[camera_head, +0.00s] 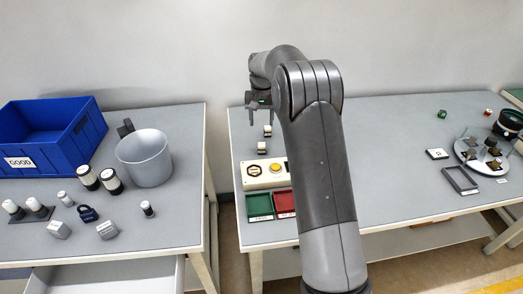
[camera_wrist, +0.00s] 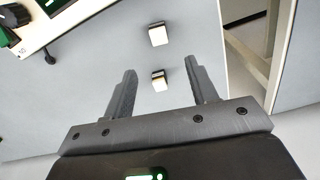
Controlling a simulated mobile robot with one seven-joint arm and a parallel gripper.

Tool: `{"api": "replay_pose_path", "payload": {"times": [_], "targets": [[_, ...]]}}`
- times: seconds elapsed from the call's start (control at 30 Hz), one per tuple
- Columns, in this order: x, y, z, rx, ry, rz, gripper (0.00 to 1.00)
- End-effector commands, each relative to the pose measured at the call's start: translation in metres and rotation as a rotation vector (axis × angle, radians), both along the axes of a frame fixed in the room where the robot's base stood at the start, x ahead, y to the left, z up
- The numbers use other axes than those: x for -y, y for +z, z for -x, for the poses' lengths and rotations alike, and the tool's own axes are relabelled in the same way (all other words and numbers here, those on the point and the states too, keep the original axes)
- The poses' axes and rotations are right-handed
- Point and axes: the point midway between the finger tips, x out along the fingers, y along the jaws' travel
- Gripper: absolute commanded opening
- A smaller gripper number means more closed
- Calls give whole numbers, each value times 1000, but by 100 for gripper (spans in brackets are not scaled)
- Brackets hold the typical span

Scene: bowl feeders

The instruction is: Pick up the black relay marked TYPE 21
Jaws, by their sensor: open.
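Two small blocks with pale tops and dark sides stand on the right table near its left edge. In the head view one block (camera_head: 267,130) is just below my gripper and the other block (camera_head: 262,147) is nearer the front. Both also show in the wrist view, one block (camera_wrist: 158,34) farther out and one block (camera_wrist: 159,80) between the finger lines. No TYPE 21 marking is readable, so I cannot tell which thing is the relay. My gripper (camera_head: 260,114) is open and empty above the table; its fingers (camera_wrist: 160,70) also show in the wrist view.
A round disc (camera_head: 482,157) with dark parts and a grey tray (camera_head: 460,180) are at right. A gap separates the tables.

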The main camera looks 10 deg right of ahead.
Motion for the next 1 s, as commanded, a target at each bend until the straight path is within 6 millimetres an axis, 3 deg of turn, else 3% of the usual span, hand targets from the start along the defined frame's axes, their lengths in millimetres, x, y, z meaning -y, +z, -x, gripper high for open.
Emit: {"api": "replay_pose_path", "payload": {"times": [0.4,0.67,1.0], "targets": [[-1,-56,-6,-13,-4,1,53],[0,-73,-5,-11,-4,0,53],[0,-118,-1,-12,-4,0,53]]}}
